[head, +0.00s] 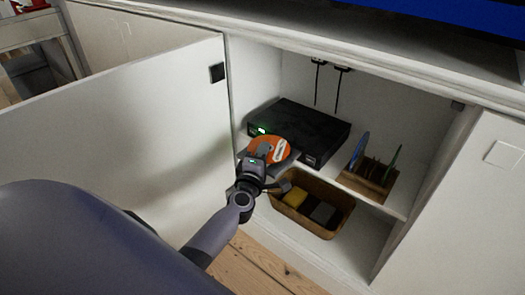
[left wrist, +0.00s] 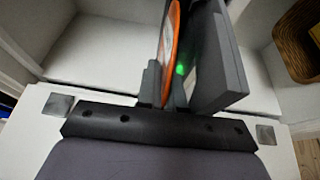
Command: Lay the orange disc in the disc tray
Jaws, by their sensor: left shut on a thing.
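The orange disc (head: 262,148) has a pale label and is held in my left gripper (head: 262,160), in front of the black player on the upper shelf. In the left wrist view the disc (left wrist: 171,38) shows nearly edge-on between the fingers of the shut gripper (left wrist: 163,88). The dark disc tray (head: 291,157) juts from the player's front, partly hidden behind the disc and gripper. In the left wrist view the tray appears as a grey slab (left wrist: 222,62) close beside the disc. Whether they touch I cannot tell. My right gripper is not in view.
The black player (head: 310,128) has a green light at its front. A wooden rack (head: 368,186) with a blue and a green disc stands right of it. A wicker basket (head: 335,226) with a yellow item sits below. The white cabinet door (head: 120,120) is open at left.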

